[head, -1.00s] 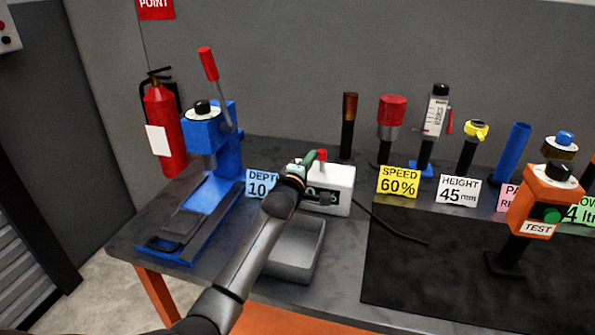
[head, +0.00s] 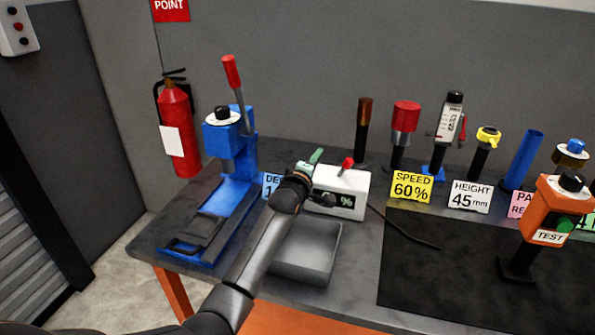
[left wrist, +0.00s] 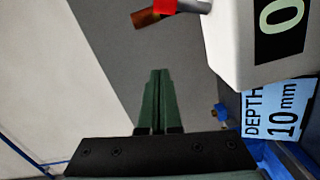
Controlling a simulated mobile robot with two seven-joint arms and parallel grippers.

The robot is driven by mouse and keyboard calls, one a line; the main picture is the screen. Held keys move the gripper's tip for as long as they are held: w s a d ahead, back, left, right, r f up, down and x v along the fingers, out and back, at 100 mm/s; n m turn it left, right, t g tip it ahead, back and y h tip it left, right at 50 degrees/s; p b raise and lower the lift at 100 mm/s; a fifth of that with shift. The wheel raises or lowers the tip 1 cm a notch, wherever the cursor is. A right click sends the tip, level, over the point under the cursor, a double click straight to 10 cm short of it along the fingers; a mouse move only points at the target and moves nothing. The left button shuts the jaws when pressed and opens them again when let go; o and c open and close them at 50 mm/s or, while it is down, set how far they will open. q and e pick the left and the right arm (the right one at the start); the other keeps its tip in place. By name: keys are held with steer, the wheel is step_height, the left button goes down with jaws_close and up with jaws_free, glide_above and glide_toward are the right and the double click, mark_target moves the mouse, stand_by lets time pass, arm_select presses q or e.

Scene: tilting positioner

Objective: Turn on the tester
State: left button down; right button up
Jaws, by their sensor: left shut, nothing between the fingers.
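The tester appears to be the white box (head: 357,185) with a dark lit display (head: 347,201) and a red-tipped lever (head: 347,163) on top. The lever leans to the right. My left gripper (head: 317,155) is shut and empty, at the box's upper left, with its fingertips apart from the lever. My forearm and gripper hide the box's left part and some of the display. In the left wrist view the shut green fingers (left wrist: 158,75) point past the white box (left wrist: 232,45), with the lever's red tip (left wrist: 166,6) at the top edge. My right gripper is out of view.
A blue press (head: 232,150) with a red-handled lever stands left. A grey tray (head: 333,258) lies below the box. An orange TEST post (head: 552,212) stands right, on a black mat (head: 440,280). Several upright tools and labels, including SPEED 60% (head: 411,187), line the back. A black cable runs right.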

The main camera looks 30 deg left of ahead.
arm_select(q)
steer(key=s+d, duration=0.2)
steer(key=s, duration=0.7)
steer(key=shift+s, duration=0.15)
stand_by(0.4)
